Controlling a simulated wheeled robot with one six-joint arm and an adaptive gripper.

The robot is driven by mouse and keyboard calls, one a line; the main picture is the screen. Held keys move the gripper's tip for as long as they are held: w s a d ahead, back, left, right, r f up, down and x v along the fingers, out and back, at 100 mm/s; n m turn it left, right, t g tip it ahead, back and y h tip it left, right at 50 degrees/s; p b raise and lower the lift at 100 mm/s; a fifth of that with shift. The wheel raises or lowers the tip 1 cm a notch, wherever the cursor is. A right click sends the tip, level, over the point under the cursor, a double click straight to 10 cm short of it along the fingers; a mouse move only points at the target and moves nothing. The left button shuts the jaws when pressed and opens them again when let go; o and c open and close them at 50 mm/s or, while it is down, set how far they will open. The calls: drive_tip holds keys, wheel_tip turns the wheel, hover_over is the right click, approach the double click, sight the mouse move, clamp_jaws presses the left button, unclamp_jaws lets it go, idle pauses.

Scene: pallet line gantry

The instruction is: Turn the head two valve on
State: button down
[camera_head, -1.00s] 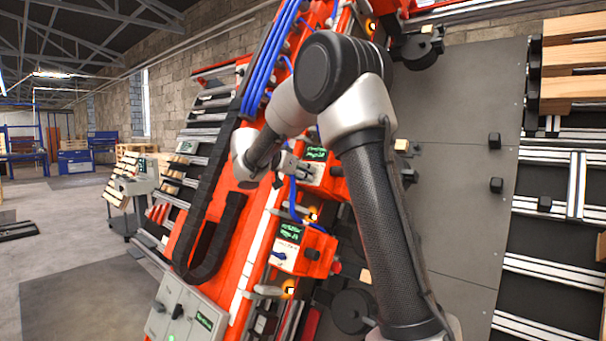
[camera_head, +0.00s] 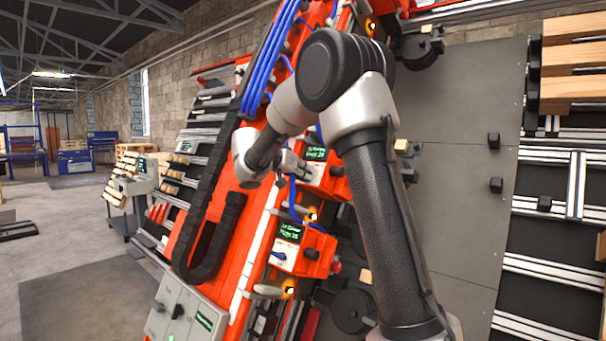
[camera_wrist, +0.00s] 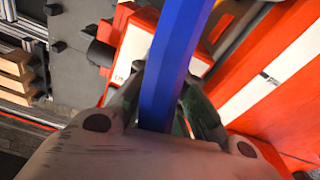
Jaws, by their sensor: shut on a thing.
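My gripper (camera_head: 290,163) is at the upper of two red head boxes on the slanted red gantry, just left of its green display (camera_head: 316,154). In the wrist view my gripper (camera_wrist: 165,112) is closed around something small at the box. The valve handle there is mostly hidden by the fingers and by a broad blue hose (camera_wrist: 178,50) crossing in front. I cannot read its angle. The lower head box (camera_head: 305,250) has a similar display and a small dark blue lever (camera_head: 278,256) on its front, free of my gripper.
A blue hose (camera_head: 293,190) runs close below my gripper. A black cable chain (camera_head: 212,230) lies to its left. Amber lamps (camera_head: 312,217) glow along the gantry. A grey control box (camera_head: 185,312) stands at lower left.

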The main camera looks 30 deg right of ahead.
drive_tip(key=n, duration=0.4)
drive_tip(key=shift+s+n, duration=0.1)
drive_tip(key=shift+n, duration=0.3)
drive_tip(key=n, duration=0.3)
drive_tip(key=shift+r+n+t+y, duration=0.1)
drive_tip(key=shift+n+t+y, duration=0.2)
drive_tip(key=shift+n+y, duration=0.1)
drive_tip(key=n, duration=0.4)
drive_tip(key=shift+d, duration=0.1)
drive_tip(key=shift+r+n+y, duration=0.1)
drive_tip(key=shift+n+y, duration=0.2)
drive_tip(key=shift+n, duration=1.5)
drive_tip(key=c, duration=1.5)
unclamp_jaws()
drive_tip(key=v, duration=1.2)
drive_tip(key=shift+n, duration=0.3)
